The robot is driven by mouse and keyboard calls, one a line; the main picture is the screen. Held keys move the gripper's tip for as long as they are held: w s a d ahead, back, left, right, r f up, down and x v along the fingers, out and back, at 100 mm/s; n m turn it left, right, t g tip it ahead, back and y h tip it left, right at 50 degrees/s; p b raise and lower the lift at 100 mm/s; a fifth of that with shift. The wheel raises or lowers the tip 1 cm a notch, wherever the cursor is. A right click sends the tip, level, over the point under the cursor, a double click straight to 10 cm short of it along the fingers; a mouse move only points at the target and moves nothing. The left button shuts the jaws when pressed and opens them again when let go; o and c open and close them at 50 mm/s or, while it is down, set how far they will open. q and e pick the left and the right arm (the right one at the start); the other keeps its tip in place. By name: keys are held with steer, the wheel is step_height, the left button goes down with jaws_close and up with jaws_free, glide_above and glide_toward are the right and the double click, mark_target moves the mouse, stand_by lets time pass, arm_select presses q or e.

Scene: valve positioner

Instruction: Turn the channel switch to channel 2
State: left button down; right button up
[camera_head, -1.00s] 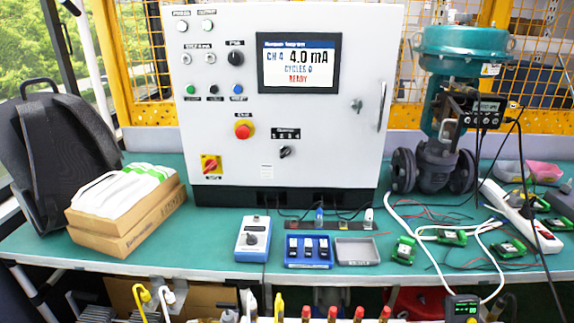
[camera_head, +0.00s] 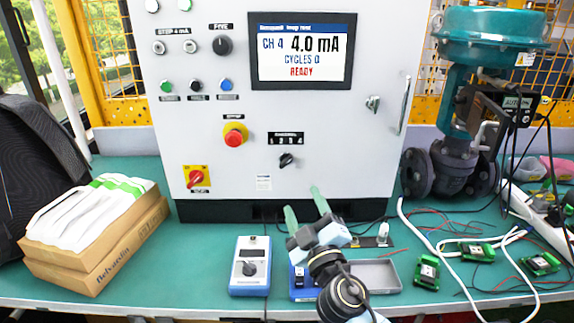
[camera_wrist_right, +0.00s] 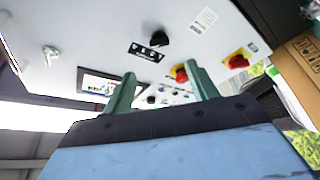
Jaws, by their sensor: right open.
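The channel switch is a small black knob (camera_head: 287,160) below a black label strip with numbers on the white cabinet front. It also shows in the right wrist view (camera_wrist_right: 159,39). The cabinet screen (camera_head: 302,51) reads CH 4, 4.0 mA, CYCLES 0, READY. My right gripper (camera_head: 306,207) is open and empty, with green fingers pointing up toward the cabinet. It is below the switch and apart from it. In the right wrist view its two fingers (camera_wrist_right: 163,92) stand apart with nothing between them. My left gripper is not in view.
A red emergency button (camera_head: 234,136) and a red-yellow rotary switch (camera_head: 196,178) are left of the channel switch. A blue handheld meter (camera_head: 250,267) and a grey tray (camera_head: 381,276) lie on the table. Cables and green boards are at right. A door handle (camera_head: 404,105) projects at the cabinet's right.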

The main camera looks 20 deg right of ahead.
mark_target(287, 164)
steer(key=x, duration=1.1)
steer(key=shift+w+d+p, duration=0.1)
steer(key=shift+w+p, duration=0.1)
steer(key=shift+p, duration=0.2)
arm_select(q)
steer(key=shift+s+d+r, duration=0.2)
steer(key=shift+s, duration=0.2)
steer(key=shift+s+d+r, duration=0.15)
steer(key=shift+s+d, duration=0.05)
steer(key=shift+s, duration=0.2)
